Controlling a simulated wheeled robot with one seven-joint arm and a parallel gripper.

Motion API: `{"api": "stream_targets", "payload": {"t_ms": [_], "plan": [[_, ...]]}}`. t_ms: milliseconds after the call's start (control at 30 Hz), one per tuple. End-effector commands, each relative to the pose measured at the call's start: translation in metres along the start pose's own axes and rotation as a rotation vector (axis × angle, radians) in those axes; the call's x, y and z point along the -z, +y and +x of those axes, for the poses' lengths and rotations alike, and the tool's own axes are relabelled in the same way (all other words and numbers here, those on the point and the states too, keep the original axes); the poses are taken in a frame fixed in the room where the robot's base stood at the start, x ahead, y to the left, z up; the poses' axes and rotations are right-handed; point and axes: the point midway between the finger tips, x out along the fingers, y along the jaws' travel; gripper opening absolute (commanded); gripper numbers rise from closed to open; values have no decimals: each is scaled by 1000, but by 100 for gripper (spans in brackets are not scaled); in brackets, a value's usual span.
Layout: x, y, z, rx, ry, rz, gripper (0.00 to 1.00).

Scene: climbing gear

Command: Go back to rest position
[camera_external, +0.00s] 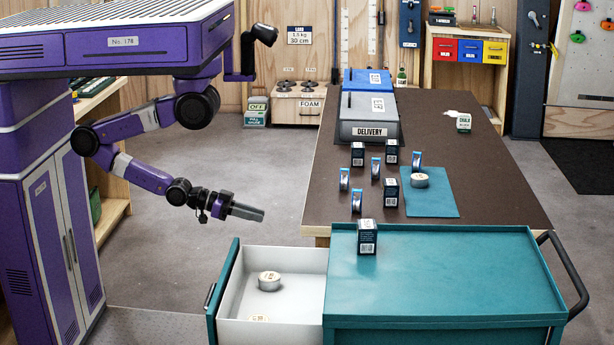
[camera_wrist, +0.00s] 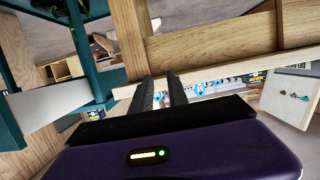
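My gripper (camera_external: 248,212) is at the end of my purple arm, in the air above the floor. It is left of the brown table and above and behind the open drawer (camera_external: 228,325) of the teal cart (camera_external: 450,285). In the wrist view my gripper (camera_wrist: 160,84) shows two dark fingers with a narrow gap between them and nothing held. My arm is bent and reaches to the right from my body.
The brown table (camera_external: 470,130) carries several dark boxes, blue-and-white rings, a teal mat (camera_external: 445,203) with a tin, and a grey delivery box (camera_external: 369,129). A dark box (camera_external: 367,237) stands on the cart top. The floor (camera_external: 250,165) left of the table is clear.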

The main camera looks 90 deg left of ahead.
Motion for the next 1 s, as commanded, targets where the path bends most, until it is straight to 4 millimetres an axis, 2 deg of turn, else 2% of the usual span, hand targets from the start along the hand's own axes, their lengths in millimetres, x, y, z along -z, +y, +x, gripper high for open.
{"api": "stream_targets", "payload": {"t_ms": [33, 300, 500, 667, 1000], "plan": [[21, 0, -6, -1, 0, 1, 20], [93, 1, -26, -1, 1, 2, 20], [129, 1, -36, -2, 1, 3, 20], [139, 1, -38, -2, 1, 3, 20], [138, 1, -38, -2, 1, 3, 20]]}}
